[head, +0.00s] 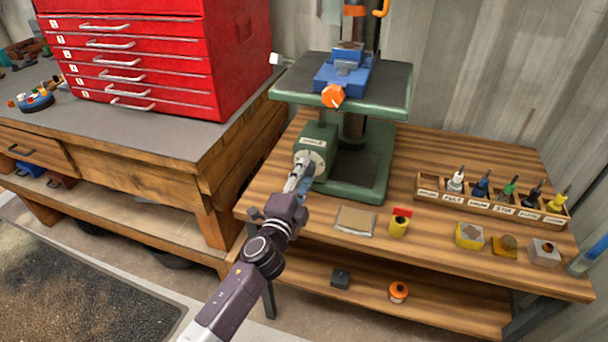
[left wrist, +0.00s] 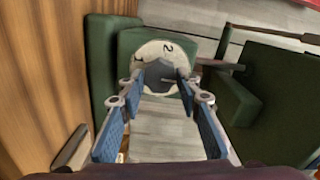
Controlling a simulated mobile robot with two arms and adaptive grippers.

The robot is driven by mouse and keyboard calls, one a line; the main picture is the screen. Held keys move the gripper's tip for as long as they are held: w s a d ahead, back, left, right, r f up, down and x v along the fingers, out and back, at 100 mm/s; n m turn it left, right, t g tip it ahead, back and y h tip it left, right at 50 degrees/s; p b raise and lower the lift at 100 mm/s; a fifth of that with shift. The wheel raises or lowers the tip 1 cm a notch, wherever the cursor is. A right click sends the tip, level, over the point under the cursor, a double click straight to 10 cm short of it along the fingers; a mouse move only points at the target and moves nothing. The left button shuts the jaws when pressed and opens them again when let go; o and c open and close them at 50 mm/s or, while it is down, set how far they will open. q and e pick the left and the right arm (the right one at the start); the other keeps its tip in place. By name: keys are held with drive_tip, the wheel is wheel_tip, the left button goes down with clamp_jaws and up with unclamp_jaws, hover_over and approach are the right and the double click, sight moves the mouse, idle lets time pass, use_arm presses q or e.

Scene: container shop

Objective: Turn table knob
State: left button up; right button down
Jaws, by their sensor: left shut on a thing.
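The green drill press (head: 345,178) stands on the wooden bench. A green box on its front left bears a round pale dial (head: 316,157), which shows a "2" in the left wrist view (left wrist: 168,48). The grey table knob (left wrist: 160,77) sits at the middle of the dial. My left gripper (head: 299,178) reaches the dial from the front left. In the left wrist view its two blue-padded fingers (left wrist: 158,92) are shut on the knob, one on each side. In the head view the gripper largely hides the knob. My right gripper is not in view.
A blue vise (head: 343,72) with an orange knob (head: 333,96) sits on the press table (head: 391,90). A rack (head: 500,212) of labelled bits and several small blocks occupy the bench's right. A red drawer cabinet (head: 190,62) stands left.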

use_arm(q)
drive_tip(key=o, duration=1.2)
drive_tip(key=shift+c, duration=0.2)
drive_tip(key=shift+s, duration=0.1)
drive_tip(key=v, duration=1.2)
